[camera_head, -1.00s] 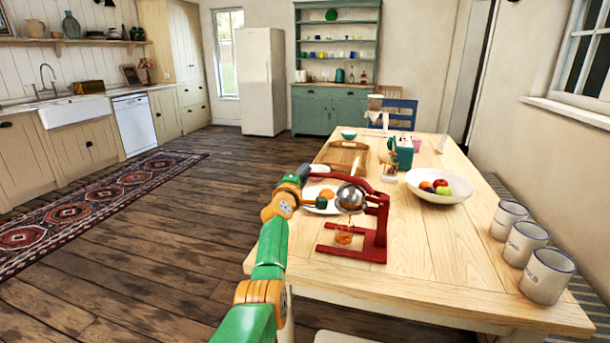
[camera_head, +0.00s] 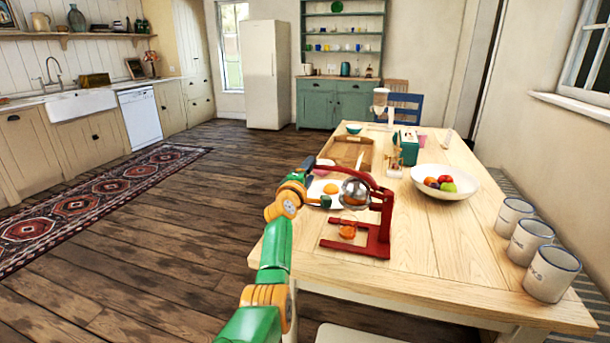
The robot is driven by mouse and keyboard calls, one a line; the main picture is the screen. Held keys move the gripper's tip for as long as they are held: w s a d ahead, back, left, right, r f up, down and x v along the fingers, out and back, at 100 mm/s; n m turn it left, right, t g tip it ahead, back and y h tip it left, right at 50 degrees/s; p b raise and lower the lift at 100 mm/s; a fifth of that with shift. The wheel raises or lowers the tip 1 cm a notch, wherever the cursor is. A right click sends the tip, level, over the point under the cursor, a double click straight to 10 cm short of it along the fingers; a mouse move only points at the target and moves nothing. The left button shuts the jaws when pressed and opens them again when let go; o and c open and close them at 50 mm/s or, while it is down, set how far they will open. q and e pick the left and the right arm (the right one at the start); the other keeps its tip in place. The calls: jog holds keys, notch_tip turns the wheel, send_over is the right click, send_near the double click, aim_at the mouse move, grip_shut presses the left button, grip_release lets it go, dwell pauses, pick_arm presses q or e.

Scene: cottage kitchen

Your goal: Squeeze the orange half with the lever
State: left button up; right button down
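A red lever press (camera_head: 378,240) stands on the near left part of the wooden table. Its shiny metal dome (camera_head: 355,193) sits over the press, with a little orange showing just beneath it. The red lever (camera_head: 345,171) arches over the dome toward the left. An orange half (camera_head: 331,188) lies on a white plate (camera_head: 316,191), partly hidden by my arm. My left gripper (camera_head: 322,201) is beside the dome, on its left. Its fingers are too small and covered to read. My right gripper is out of view.
Behind the press are a wooden tray (camera_head: 349,152) and a green box (camera_head: 407,150). A white fruit bowl (camera_head: 445,188) stands to the right. Several pale mugs (camera_head: 528,240) line the right edge. The table's front middle is clear.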

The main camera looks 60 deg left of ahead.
pick_arm(q)
jog(key=p+v, duration=0.1)
jog(key=v, duration=0.5)
dwell(0.3)
jog(key=p+v, duration=0.4)
jog(key=v, duration=0.4)
jog(key=shift+a+f+p, duration=0.2)
jog(key=shift+p, duration=0.1)
jog(key=shift+s, duration=0.15)
